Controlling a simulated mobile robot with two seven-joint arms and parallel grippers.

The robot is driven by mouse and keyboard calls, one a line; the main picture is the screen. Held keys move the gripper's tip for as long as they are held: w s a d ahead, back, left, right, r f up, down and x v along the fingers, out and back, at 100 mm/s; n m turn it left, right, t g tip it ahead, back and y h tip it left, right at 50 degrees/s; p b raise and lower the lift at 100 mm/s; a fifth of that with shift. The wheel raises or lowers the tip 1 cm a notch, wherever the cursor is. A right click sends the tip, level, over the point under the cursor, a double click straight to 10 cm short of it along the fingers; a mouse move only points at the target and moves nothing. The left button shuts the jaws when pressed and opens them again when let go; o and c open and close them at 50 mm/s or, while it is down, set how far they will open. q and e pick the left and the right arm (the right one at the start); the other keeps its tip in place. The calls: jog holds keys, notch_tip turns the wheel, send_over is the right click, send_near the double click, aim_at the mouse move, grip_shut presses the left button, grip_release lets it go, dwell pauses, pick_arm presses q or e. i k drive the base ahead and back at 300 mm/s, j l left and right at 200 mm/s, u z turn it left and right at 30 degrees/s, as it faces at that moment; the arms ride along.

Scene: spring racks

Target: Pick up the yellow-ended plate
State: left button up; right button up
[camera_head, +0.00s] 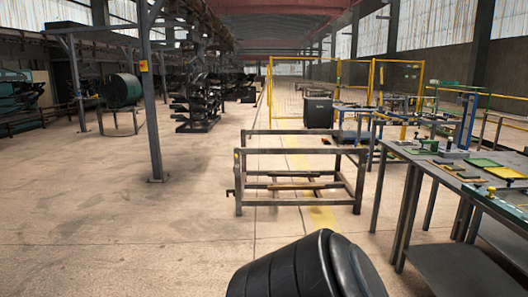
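No plate with a clearly yellow end can be made out. A grey metal rack (239,185) stands on the floor ahead, near the middle of the camera_head view. Long flat bars (292,186) lie low across it, one above the other. They are too small to tell whether an end is yellow. A small yellow spot shows on the rack's upper left corner. Neither of my grippers is in view. A black rounded segmented part, probably mine, fills the bottom middle.
A dark workbench (418,158) with green and yellow trays (506,173) stands at the right. A steel post (152,110) rises at the left. Yellow fencing (340,62) and a dark cabinet (318,113) are behind the rack. The floor left of the rack is clear.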

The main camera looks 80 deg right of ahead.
aim_at(458, 167)
jog(key=z, duration=3.9)
